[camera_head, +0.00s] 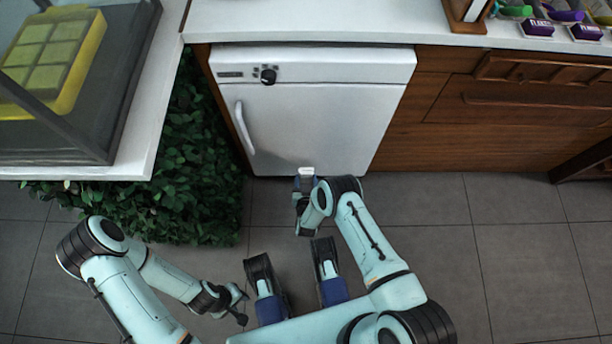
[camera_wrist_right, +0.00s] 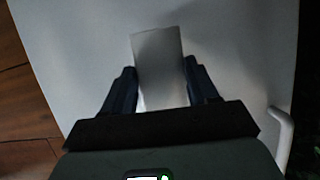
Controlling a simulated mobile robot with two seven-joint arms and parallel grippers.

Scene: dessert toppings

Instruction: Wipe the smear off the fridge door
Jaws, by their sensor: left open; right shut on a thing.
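The white fridge door (camera_head: 310,120) stands under the counter, with a vertical handle (camera_head: 244,128) on its left side. The door also fills most of the right wrist view (camera_wrist_right: 230,60), with the handle (camera_wrist_right: 281,138) at lower right. My right gripper (camera_head: 306,178) is low in front of the door and shut on a pale flat wiping piece (camera_wrist_right: 160,65), whose exact kind I cannot tell. Whether this piece touches the door is unclear. No distinct smear shows on the visible door. My left gripper (camera_head: 240,303) is open and empty, low over the floor at left.
A leafy green hedge (camera_head: 190,170) borders the fridge on the left. Wooden cabinets (camera_head: 480,110) stand on the right. The white counter (camera_head: 310,20) runs above, with toppings at far right. Grey floor tiles (camera_head: 510,250) are clear at right.

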